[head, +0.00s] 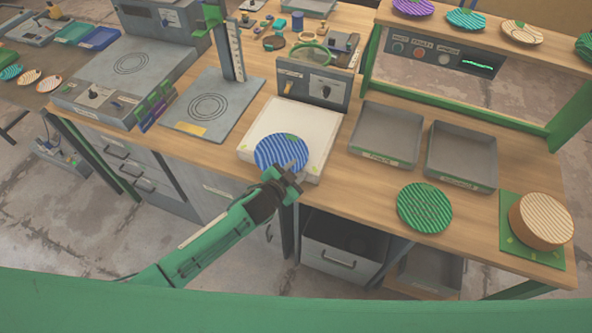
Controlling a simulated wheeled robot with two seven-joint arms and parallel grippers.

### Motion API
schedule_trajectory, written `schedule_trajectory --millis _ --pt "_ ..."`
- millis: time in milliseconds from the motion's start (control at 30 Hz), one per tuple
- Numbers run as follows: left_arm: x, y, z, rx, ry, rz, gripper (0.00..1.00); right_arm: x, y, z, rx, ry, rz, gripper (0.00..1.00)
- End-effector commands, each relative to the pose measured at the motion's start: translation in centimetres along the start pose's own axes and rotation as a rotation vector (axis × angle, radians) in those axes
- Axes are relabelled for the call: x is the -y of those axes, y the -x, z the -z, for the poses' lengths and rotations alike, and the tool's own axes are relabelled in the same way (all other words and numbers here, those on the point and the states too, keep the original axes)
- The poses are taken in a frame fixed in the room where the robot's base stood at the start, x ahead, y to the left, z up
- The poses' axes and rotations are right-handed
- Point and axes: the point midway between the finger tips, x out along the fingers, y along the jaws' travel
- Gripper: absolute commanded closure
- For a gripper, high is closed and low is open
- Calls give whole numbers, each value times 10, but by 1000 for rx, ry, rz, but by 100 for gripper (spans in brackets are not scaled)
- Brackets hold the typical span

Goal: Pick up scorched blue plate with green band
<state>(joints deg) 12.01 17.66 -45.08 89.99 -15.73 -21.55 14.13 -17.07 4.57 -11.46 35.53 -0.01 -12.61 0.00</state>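A round blue plate with light stripes (279,150) lies on, or just above, the near part of a square white pad (318,125) on the bench. A small green mark shows at its far edge; scorching is too small to make out. My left gripper (292,176) reaches in from the lower left and is at the plate's near right edge, touching or almost touching it. Its fingers are small and partly overlap the rim, so I cannot tell whether they are shut on it. My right gripper is not in view.
Two grey trays (357,152) stand right of the pad. A green striped plate (425,208) lies near the front edge, with a stack of cream plates (540,222) on a green mat further right. A press with a column (233,52) stands left; a control box (310,82) stands behind the pad.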

Motion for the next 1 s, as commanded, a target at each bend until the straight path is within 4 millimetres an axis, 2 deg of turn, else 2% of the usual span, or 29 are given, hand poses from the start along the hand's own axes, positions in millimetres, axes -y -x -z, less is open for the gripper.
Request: schedule_trajectory --millis 233,367,1000 --pt "0 2 0 -2 -1 0 66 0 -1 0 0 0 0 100" --pt "0 11 0 -3 0 0 66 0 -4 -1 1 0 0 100" --pt "-1 118 -2 -1 -1 0 66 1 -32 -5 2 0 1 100"
